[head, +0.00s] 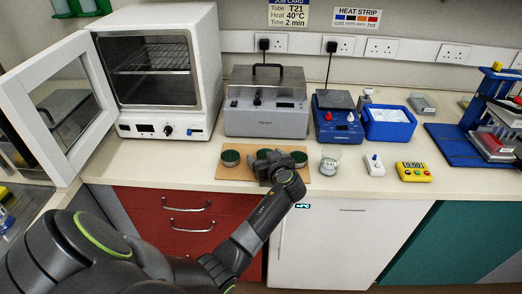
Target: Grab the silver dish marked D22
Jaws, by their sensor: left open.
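Several round dishes with dark green tops stand in a row on a wooden board (222,173) on the bench. The left dish (230,158) is in plain sight, the middle dish (263,154) is partly covered by my gripper, and the right dish (299,156) shows just beyond it. No D22 mark can be read on any of them, and I cannot tell which is the silver one. My left gripper (263,169) is open at the middle dish, in front of it. I cannot tell whether it touches the dish. My right gripper is not in view.
Behind the board stands a grey lidded bath (266,120), with an open-doored white oven (166,119) to its left. To the right are a glass beaker (329,165), a blue hot plate (337,130), a blue ice tray (388,133), a white device (375,169) and a yellow timer (413,172).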

